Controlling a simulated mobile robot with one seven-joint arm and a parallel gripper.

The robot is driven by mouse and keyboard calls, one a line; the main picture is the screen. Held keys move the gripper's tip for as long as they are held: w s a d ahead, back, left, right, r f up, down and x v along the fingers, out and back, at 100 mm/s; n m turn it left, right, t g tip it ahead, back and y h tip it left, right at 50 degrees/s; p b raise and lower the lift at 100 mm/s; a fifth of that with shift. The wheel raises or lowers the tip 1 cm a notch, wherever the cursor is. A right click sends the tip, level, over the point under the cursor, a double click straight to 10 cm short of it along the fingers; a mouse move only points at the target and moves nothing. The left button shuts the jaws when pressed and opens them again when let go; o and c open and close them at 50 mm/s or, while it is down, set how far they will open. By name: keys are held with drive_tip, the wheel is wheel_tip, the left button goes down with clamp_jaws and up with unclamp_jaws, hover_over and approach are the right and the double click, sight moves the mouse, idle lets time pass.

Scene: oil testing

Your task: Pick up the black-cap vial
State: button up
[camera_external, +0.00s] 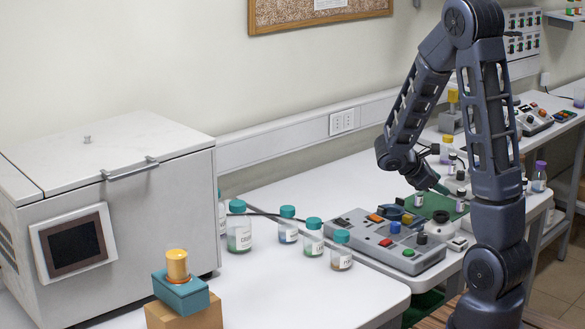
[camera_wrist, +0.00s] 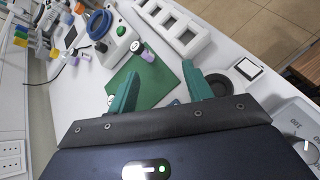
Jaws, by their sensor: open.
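Small white-labelled vials with dark caps stand around the green mat (camera_external: 432,206). One black-cap vial (camera_external: 419,200) is at the mat's left side, and another dark-cap vial (camera_external: 460,202) is at its right. In the wrist view a vial with a dark, purplish cap (camera_wrist: 142,51) is at the far edge of the green mat (camera_wrist: 160,80). A small pale object, partly hidden, is by the left finger. My gripper (camera_wrist: 161,90) is open over the mat, its green fingers apart with nothing visibly held. In the external view my gripper (camera_external: 440,188) is partly hidden by my arm.
A grey control box (camera_external: 385,243) with coloured buttons is left of the mat. Teal-capped bottles (camera_external: 313,237) stand farther left. A white slotted rack (camera_wrist: 178,30) lies beyond the mat in the wrist view. Bare white table lies at front left.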

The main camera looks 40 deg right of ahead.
sight(458, 197)
drive_tip(key=w+d+f+n+h, duration=0.1)
drive_tip(key=d+f, duration=0.1)
drive_tip(key=w+d+f+n+h, duration=0.1)
drive_tip(key=d+f+n, duration=0.1)
drive_tip(key=w+d+f+n, duration=0.1)
drive_tip(key=d+f+n, duration=0.1)
drive_tip(key=shift+w+f+h, duration=0.15)
drive_tip(key=shift+f+h, duration=0.2)
drive_tip(key=shift+h, duration=0.05)
drive_tip(key=x, duration=1)
drive_tip(key=shift+d, duration=0.3)
drive_tip(key=c, duration=1)
